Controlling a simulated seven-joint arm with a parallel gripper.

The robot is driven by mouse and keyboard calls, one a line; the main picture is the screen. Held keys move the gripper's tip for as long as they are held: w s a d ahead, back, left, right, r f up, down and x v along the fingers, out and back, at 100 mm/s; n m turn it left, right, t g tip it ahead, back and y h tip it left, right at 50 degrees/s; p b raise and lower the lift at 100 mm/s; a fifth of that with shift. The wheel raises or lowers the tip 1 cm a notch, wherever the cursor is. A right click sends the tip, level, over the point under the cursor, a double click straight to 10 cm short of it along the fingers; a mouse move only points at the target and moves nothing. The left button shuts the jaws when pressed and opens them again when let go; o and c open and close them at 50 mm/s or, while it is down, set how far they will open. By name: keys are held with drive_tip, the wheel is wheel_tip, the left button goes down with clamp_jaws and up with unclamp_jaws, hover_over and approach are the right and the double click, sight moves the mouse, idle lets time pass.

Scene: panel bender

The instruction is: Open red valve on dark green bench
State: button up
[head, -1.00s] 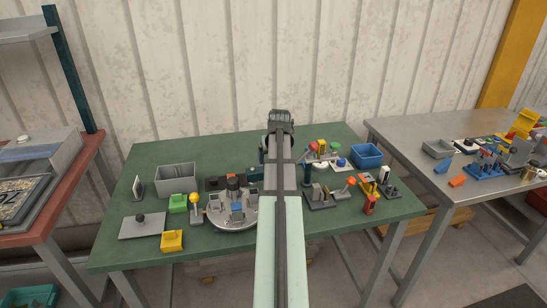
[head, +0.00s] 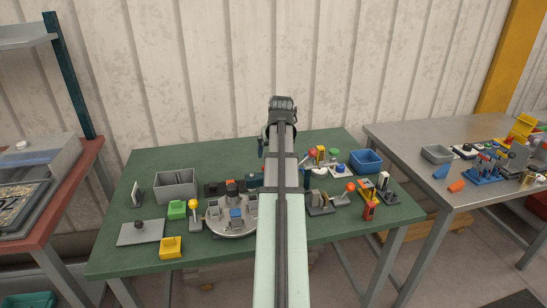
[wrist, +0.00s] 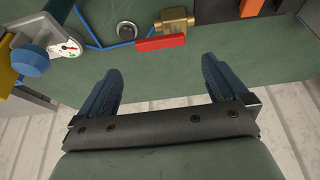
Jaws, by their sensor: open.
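The red valve lever (wrist: 160,43) is a flat bar in the wrist view, beside a brass valve body (wrist: 175,20) over the dark green bench (wrist: 185,70). A blue line runs left from the valve. My gripper (wrist: 160,66) is open and empty. Its two dark blue fingers point toward the valve, with the lever beyond the tips and between their lines. I see no contact. In the head view my arm reaches over the middle of the green bench (head: 340,215) and hides the valve.
On the bench stand a grey bin (head: 176,186), a round fixture (head: 230,224) and a blue bin (head: 366,161). A steel table (head: 430,185) stands right.

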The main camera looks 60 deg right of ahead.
drive_tip(key=shift+v, duration=2.85)
drive_tip(key=shift+c, duration=0.4)
